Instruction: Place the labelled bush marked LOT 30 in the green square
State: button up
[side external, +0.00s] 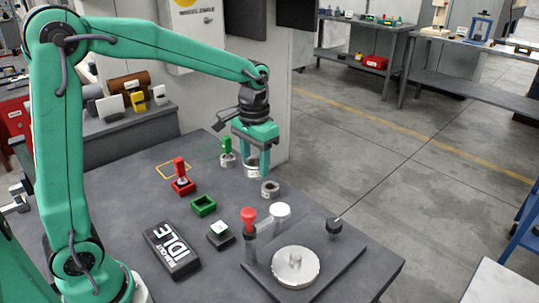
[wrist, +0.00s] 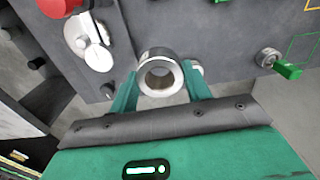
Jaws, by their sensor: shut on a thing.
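My gripper (side external: 254,160) is shut on a metal bush (side external: 252,165), a short silver ring held upright above the table. In the wrist view the held bush (wrist: 160,74) sits between the two green fingers (wrist: 158,92). No lot number is readable on it. A second bush (side external: 270,188) stands on the table below and just right of the gripper. The green square (side external: 207,150), a thin outline on the table, is left of my gripper, behind the green-handled gauge (side external: 227,150), and partly hard to see.
A yellow outlined square (side external: 173,170) lies left of the green one. A grey pillar rises behind.

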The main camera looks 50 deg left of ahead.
jog(key=shift+a+r, duration=0.1)
jog(key=shift+a, duration=0.2)
jog(key=shift+w, duration=0.1)
